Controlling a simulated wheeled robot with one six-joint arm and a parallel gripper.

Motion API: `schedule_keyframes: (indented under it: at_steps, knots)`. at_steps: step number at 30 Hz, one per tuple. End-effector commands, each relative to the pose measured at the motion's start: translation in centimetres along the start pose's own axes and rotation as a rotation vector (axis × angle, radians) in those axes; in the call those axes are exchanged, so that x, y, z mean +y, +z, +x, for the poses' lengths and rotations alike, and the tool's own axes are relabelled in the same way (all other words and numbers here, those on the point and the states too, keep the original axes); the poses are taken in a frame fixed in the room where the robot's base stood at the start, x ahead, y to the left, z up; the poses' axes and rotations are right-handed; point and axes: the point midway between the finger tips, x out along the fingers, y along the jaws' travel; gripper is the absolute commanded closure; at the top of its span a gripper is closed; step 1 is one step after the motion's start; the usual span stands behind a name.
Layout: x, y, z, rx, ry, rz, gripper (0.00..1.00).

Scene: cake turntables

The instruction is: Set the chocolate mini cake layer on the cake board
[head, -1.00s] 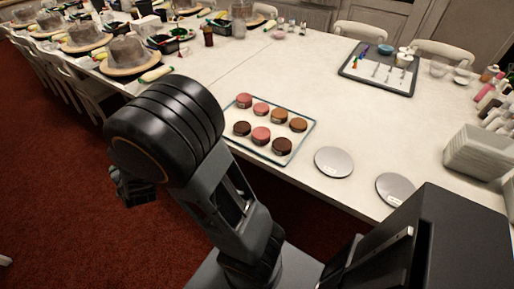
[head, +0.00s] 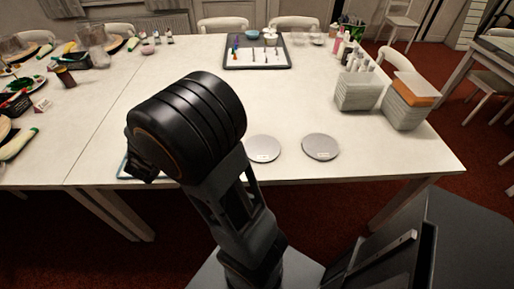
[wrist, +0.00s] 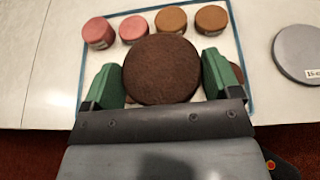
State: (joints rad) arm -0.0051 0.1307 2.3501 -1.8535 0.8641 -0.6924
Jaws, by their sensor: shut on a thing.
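In the wrist view my gripper (wrist: 162,82) has its two green fingers shut on a round, dark chocolate mini cake layer (wrist: 161,68). The held layer is above a white tray with a blue rim (wrist: 244,50). Pink layers (wrist: 98,32) and brown layers (wrist: 171,19) sit on the tray beyond it. A grey round cake board (wrist: 296,48) with a small label lies right of the tray. In the head view two such round boards (head: 263,149) (head: 320,147) lie near the table's front edge. My arm hides most of the tray and the held layer there.
A dark tray of tools (head: 257,52) is at the back. The table between that tray and the boards is clear.

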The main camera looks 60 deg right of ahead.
Motion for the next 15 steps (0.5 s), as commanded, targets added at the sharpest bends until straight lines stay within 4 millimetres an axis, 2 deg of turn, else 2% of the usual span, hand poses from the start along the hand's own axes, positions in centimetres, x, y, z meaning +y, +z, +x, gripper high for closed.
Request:
schedule_keyframes:
  at_steps: [1,6,9,12,15]
  knots:
    - [-2.8,0.6,0.9,-0.001,-0.124,0.053,0.4]
    - [-11.6,1.2,1.3,0.0,-0.521,0.214,0.4]
    - [-15.5,0.7,0.5,0.001,-0.717,0.294,0.4]
    - [-18.2,0.1,-0.6,0.002,-0.868,0.358,0.4]
    - [-19.9,-0.4,-1.4,0.002,-0.971,0.4,0.4]
